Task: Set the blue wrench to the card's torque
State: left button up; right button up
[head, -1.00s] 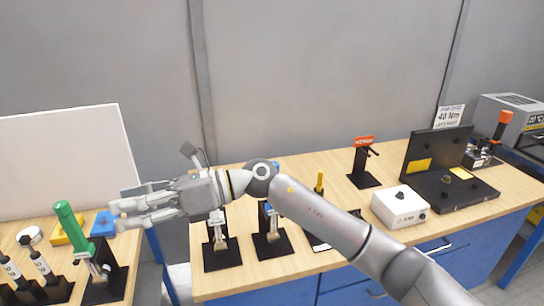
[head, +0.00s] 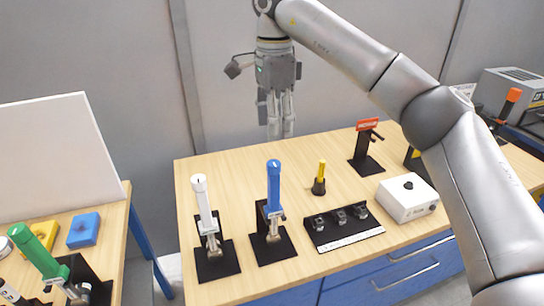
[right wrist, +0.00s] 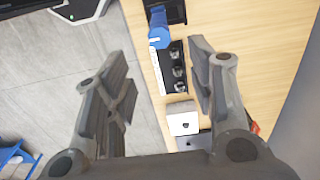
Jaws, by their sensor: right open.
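The blue wrench (head: 273,185) stands upright, handle up, in a black stand on the wooden bench. Its blue handle also shows in the right wrist view (right wrist: 158,28), beyond the gap between my fingers. My right gripper (head: 281,132) hangs pointing down at the back of the bench, above and behind the blue wrench. It is open and empty, and apart from the wrench; its spread fingers also show in the right wrist view (right wrist: 158,75). The card (head: 464,90) is almost wholly hidden behind my right arm, its text unreadable now; earlier it read 40 Nm. My left gripper is out of view.
A white-handled wrench (head: 202,205) stands left of the blue one. A yellow-handled tool (head: 319,178), a black socket rack (head: 344,227), a white box (head: 407,198) and a red-topped stand (head: 367,150) are to its right. A green wrench (head: 38,252) stands on the left table.

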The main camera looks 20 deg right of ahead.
send_over(274, 163)
notch_tip(274, 163, down, 5)
jog(key=shift+f, duration=0.1)
notch_tip(274, 163, down, 4)
jog(key=shift+p, duration=0.85)
jog(key=shift+f, duration=0.5)
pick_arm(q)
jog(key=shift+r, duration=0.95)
pick_arm(e)
jog(key=c, duration=1)
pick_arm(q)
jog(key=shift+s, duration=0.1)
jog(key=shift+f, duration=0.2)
